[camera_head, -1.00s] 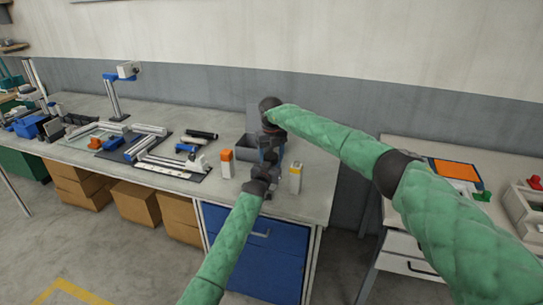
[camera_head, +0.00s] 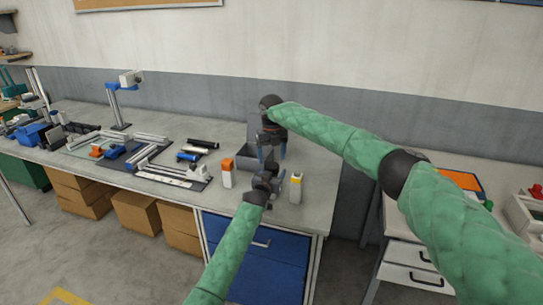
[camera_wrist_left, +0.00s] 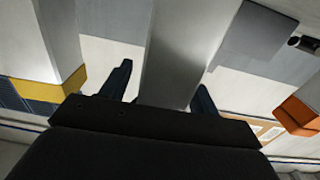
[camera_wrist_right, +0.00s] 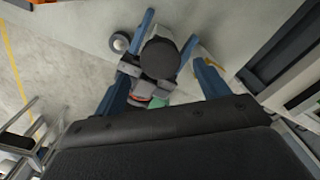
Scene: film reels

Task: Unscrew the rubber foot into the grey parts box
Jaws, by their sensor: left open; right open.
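The grey parts box (camera_head: 246,152) stands open on the bench, partly hidden behind my right gripper. My right gripper (camera_head: 272,156) points down from above with its blue fingers apart. In the right wrist view a dark round disc, apparently the rubber foot (camera_wrist_right: 158,58), lies between the open fingers; I cannot tell whether they touch it. My left gripper (camera_wrist_left: 160,92) is open, one finger on each side of a grey bar (camera_wrist_left: 172,55). In the head view it sits just below the right gripper, and the bar and foot are hard to make out there.
An orange-topped box (camera_head: 227,174) and a yellow-topped box (camera_head: 296,188) stand on either side of my left gripper. The bench's right end (camera_head: 325,205) is nearby.

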